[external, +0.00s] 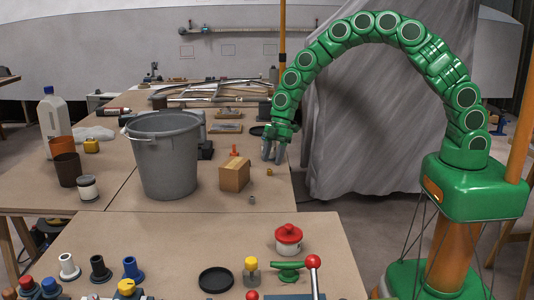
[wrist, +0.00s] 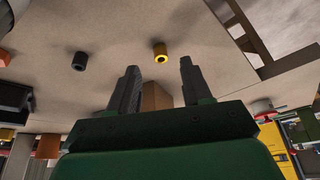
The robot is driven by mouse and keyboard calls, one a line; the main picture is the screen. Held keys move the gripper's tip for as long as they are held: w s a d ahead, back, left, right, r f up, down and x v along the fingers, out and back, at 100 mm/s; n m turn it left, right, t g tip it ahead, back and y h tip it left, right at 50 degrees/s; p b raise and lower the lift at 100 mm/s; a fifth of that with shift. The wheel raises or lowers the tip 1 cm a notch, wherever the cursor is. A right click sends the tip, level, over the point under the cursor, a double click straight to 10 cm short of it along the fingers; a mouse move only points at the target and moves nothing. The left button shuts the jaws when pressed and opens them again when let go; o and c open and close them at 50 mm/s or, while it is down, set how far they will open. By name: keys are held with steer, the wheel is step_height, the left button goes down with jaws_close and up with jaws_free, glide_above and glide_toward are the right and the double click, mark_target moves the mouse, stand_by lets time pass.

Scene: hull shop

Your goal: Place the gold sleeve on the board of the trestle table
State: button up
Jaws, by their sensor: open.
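The gold sleeve (external: 269,172) is a small ring standing on the brown table board (external: 285,195), near its right edge. It also shows in the wrist view (wrist: 160,52), ahead of and roughly between my fingertips. My gripper (external: 273,157) is open and empty, fingers pointing down, just above and behind the sleeve in the external view. Both dark fingers show apart in the wrist view (wrist: 159,66). No contact with the sleeve is visible.
A wooden block (external: 234,175) stands left of the sleeve, with a small grey sleeve (external: 252,200) in front. A grey bucket (external: 164,160) stands further left. A nearer table (external: 170,240) holds a red-lidded pot (external: 288,240) and several fittings. A grey drape (external: 370,120) hangs behind my arm.

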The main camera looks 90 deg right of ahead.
mark_target(270, 172)
steer(key=shift+x, duration=1.95)
steer(key=shift+s, duration=0.1)
steer(key=shift+c, duration=0.3)
jaws_close()
